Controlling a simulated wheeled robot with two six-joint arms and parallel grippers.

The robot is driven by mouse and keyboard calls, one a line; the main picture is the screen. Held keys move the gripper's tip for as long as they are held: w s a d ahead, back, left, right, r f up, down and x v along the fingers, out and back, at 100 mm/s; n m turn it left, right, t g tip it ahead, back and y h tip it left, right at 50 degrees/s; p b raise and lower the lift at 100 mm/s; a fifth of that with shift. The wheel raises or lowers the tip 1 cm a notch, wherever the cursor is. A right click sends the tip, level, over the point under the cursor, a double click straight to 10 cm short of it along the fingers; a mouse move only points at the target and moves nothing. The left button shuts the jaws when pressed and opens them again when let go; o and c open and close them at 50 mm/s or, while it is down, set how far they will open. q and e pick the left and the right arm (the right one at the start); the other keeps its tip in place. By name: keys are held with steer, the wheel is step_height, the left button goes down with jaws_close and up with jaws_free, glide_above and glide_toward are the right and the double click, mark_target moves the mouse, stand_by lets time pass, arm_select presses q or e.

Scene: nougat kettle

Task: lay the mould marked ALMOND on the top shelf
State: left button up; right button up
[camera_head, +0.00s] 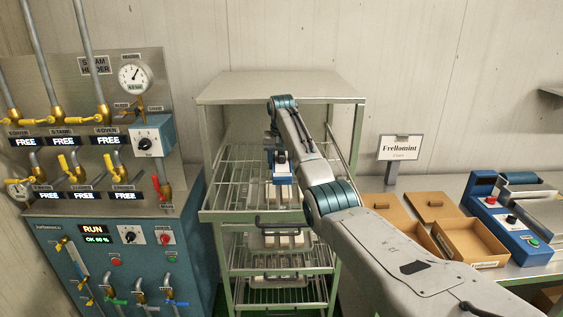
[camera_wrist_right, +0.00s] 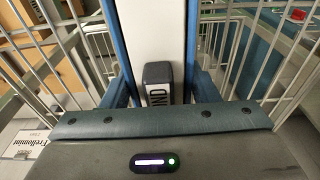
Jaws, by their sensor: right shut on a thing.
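My right gripper (camera_head: 281,165) reaches into the rack at its top wire shelf (camera_head: 235,190). It is shut on the grip end of a long pale mould (camera_head: 284,192). In the right wrist view the mould (camera_wrist_right: 157,28) runs away between blue strips, and its dark end (camera_wrist_right: 157,73) carries partly hidden letters that read "ND". The mould is at the level of the top wire shelf; I cannot tell whether it rests on the wires. My left gripper is not in view.
The rack has a solid top (camera_head: 280,88) close above my arm and wire sides. More moulds sit on the middle shelf (camera_head: 283,238) and lower shelf (camera_head: 280,281). A steam panel (camera_head: 100,190) stands left.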

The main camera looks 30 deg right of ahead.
steer(key=o, duration=1.4)
steer(key=shift+s+r, duration=0.1)
steer(key=o, duration=0.4)
steer(key=shift+r, duration=3.95)
steer(key=shift+f, duration=0.1)
